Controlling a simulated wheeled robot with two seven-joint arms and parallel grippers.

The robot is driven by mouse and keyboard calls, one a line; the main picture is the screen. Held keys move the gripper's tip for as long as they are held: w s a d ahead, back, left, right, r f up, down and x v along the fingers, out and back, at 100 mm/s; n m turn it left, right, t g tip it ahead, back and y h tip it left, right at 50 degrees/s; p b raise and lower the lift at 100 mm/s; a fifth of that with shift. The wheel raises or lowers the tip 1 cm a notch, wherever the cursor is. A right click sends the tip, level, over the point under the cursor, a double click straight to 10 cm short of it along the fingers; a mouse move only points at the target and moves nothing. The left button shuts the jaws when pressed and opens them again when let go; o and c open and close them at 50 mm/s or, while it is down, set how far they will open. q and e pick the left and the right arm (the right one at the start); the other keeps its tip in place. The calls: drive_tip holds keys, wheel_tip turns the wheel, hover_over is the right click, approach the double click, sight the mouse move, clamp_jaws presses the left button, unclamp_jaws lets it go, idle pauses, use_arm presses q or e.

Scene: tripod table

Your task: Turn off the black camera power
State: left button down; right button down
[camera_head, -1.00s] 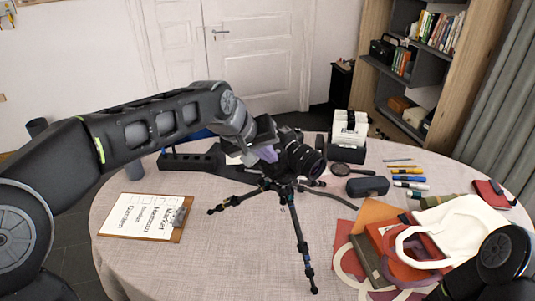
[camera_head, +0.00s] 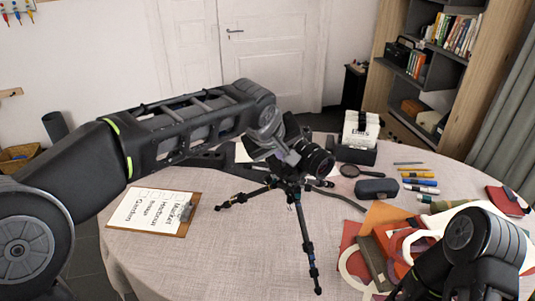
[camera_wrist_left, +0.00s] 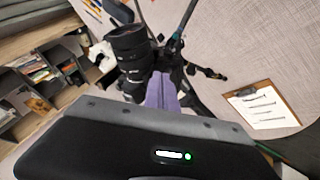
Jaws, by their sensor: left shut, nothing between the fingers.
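The black camera (camera_head: 308,157) sits on a black tripod (camera_head: 296,200) that stands with spread legs on the round table. My left gripper (camera_head: 285,155) is at the camera's left side in the head view, and the arm partly covers the camera body. In the left wrist view the camera (camera_wrist_left: 130,50) is just beyond my left gripper (camera_wrist_left: 161,88), whose purple fingers are shut and empty. Whether they touch the camera cannot be told. The power switch cannot be made out. My right arm shows at the lower right, but its gripper is out of view.
A clipboard (camera_head: 152,213) lies at the table's left. A black case (camera_head: 377,188), a magnifying glass (camera_head: 349,171), several markers (camera_head: 420,181) and a box of white cards (camera_head: 358,135) are at the right and back. Papers and folders lie front right.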

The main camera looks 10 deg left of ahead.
use_arm(q)
drive_tip(key=shift+a, duration=0.2)
use_arm(e)
drive_tip(key=shift+r, duration=0.1)
use_arm(q)
drive_tip(key=shift+w+a, duration=0.4)
drive_tip(key=shift+a, duration=0.15)
